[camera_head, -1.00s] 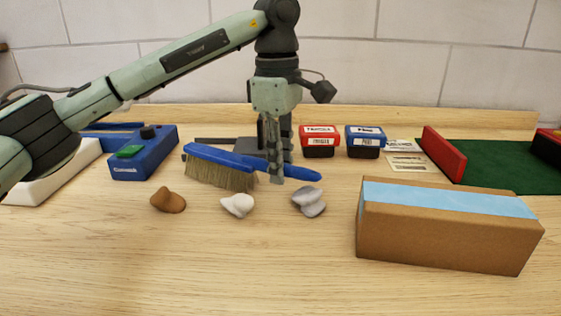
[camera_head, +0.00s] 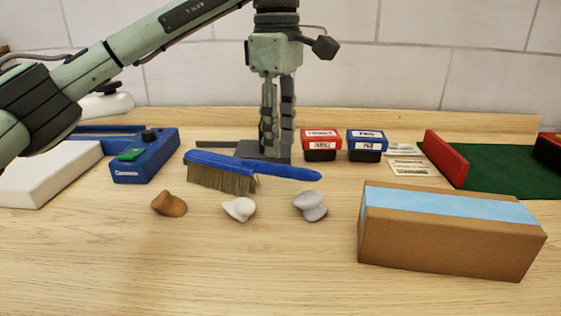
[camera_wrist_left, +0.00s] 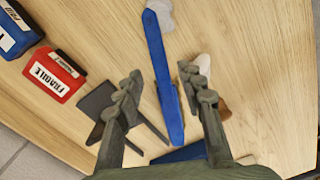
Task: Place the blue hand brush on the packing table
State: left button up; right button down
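The blue hand brush (camera_head: 222,162) lies on the light wooden table (camera_head: 120,265) in the head view, bristles down, its handle pointing right. My left gripper (camera_head: 278,152) hangs fingers-down above and slightly behind the handle, apart from it in the head view. In the left wrist view the two fingers (camera_wrist_left: 163,76) are spread apart, with the brush's blue handle (camera_wrist_left: 166,75) showing between them and nothing visibly gripped. My right gripper is not in view.
Brown (camera_head: 169,204), white (camera_head: 239,208) and grey (camera_head: 310,206) lumps lie in front of the brush. A taped cardboard box (camera_head: 440,240) stands right. A blue device (camera_head: 145,160) is left; red (camera_head: 320,138) and blue (camera_head: 366,138) label boxes stand behind. The front left is clear.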

pick_arm(q)
notch_tip(320, 180, up, 7)
jog(key=shift+f, duration=0.2)
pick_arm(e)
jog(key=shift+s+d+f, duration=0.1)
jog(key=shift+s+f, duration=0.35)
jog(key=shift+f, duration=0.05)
